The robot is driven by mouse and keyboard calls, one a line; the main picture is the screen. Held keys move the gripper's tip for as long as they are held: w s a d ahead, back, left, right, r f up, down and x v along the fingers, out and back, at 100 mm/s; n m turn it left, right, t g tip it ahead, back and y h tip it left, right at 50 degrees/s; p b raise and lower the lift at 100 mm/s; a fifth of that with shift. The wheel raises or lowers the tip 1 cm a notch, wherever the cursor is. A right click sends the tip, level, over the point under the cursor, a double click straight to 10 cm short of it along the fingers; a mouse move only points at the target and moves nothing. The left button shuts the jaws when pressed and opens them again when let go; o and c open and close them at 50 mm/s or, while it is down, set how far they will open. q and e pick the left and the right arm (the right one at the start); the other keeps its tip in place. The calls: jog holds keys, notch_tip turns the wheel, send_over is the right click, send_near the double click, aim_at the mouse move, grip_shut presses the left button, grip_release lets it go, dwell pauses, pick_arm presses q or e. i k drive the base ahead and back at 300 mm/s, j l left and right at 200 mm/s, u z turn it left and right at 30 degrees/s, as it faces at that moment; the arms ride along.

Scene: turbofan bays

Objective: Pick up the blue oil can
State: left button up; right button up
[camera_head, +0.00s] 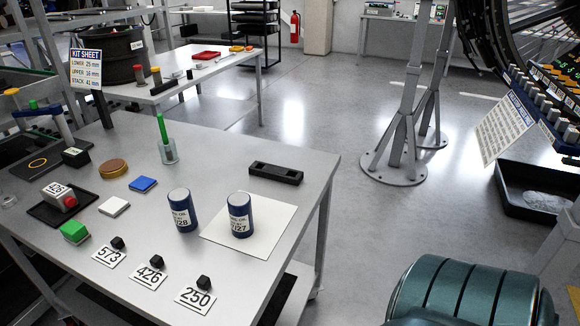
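Two blue oil cans stand upright on the grey workbench (225,168). One blue oil can (182,210), with a white label that seems to end in 28, stands on the bare bench top. The other blue oil can (240,215), with a label that seems to end in 27, stands on a white square sheet (269,225) just to the right. The cans are apart, with a small gap between them. Neither of my grippers shows in the head view.
A black slotted block (276,173) lies behind the cans. A green rod stands in a clear holder (168,152). Number cards (194,298) with black knobs line the front edge. A teal banded shape (470,295), not identifiable, fills the bottom right. Open floor lies right of the bench.

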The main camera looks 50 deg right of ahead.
aim_at(239, 203)
jog(key=k+l, duration=0.1)
jog(key=l, duration=0.4)
jog(key=k+l, duration=0.1)
jog(key=l, duration=0.35)
jog(key=k+l, duration=0.1)
jog(key=l, duration=0.4)
jog(key=k+l, duration=0.15)
jog(key=l, duration=0.3)
